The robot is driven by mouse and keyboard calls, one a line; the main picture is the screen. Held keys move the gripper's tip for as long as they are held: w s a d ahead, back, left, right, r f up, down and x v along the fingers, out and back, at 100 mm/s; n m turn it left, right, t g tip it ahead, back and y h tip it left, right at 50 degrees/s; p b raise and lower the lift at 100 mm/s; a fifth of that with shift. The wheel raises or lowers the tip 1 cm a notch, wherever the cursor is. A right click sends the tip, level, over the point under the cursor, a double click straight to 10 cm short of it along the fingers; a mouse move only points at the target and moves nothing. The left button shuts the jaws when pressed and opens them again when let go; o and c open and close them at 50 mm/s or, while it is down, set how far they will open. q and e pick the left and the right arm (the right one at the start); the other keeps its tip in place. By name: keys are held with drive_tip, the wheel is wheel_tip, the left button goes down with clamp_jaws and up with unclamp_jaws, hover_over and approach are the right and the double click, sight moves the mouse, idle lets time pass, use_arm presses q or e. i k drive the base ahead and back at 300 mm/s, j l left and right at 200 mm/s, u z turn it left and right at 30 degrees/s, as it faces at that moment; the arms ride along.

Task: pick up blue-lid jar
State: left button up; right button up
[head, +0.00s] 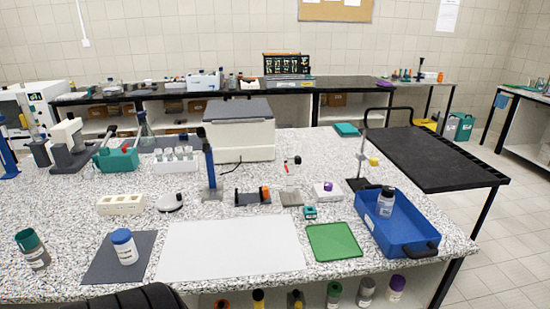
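The blue-lid jar (124,246) stands upright on a dark grey mat (104,268) at the front left of the speckled bench. It has a clear or whitish body with a pale label. Nothing touches it, and its lid is on. Neither of my grippers is in view.
A green-lid jar (33,249) stands left of the mat. A white sheet (230,248) lies to its right, then a green mat (333,242) and a blue tray (398,232) holding a dark-lid jar (386,201). A dark ribbed shape (130,299) covers part of the bench's front edge.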

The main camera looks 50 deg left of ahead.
sight(127, 253)
drive_tip(key=u, duration=2.7)
drive_tip(key=l+u, duration=0.1)
drive_tip(key=i+l, duration=0.05)
drive_tip(key=l, duration=0.05)
